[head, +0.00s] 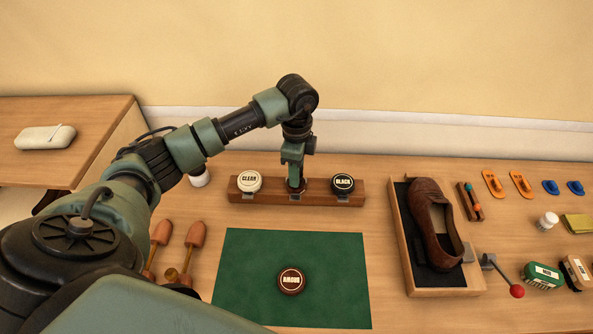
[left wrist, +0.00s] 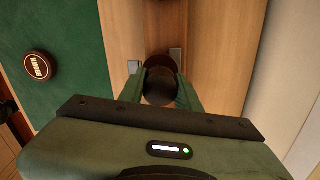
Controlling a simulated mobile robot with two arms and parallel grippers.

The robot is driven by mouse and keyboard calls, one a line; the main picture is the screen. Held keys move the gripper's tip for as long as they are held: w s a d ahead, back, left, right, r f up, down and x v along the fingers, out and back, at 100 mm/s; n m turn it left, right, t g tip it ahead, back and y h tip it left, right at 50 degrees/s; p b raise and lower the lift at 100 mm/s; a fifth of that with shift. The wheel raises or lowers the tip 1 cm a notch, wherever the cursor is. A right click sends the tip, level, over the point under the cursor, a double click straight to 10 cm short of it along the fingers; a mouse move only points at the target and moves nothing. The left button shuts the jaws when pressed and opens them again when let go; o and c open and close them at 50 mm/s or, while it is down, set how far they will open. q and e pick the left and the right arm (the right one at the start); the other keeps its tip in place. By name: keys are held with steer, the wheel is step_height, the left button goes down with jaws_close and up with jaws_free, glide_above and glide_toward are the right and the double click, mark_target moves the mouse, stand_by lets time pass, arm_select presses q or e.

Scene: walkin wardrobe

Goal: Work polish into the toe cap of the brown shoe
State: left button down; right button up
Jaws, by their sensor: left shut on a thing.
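The brown shoe (head: 424,205) lies in a dark-lined wooden tray (head: 408,268) on the right, its toe cap toward the back. My left gripper (head: 294,172) points down over the middle place of the wooden rack (head: 330,190). It is shut on a dark round-ended tool (left wrist: 159,86), probably a dauber. Beneath the tool is a brown round tin (left wrist: 153,62), mostly hidden; I cannot tell whether the tool touches the polish. A brown lettered disc (head: 291,281), apparently the tin's lid, lies on the green mat (head: 250,255). My right gripper is not in view.
The CLEAR tin (head: 249,181) and BLACK tin (head: 342,184) flank the middle place. A red-knobbed lever (head: 516,291) sticks out beside the tray. The mat is mostly bare.

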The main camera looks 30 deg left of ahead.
arm_select(q)
steer(key=shift+f+b, duration=0.3)
steer(key=shift+f, duration=0.25)
stand_by(0.4)
stand_by(1.0)
steer(key=shift+r+p, duration=2.9)
steer(key=shift+r, duration=0.7)
steer(key=shift+f, duration=0.1)
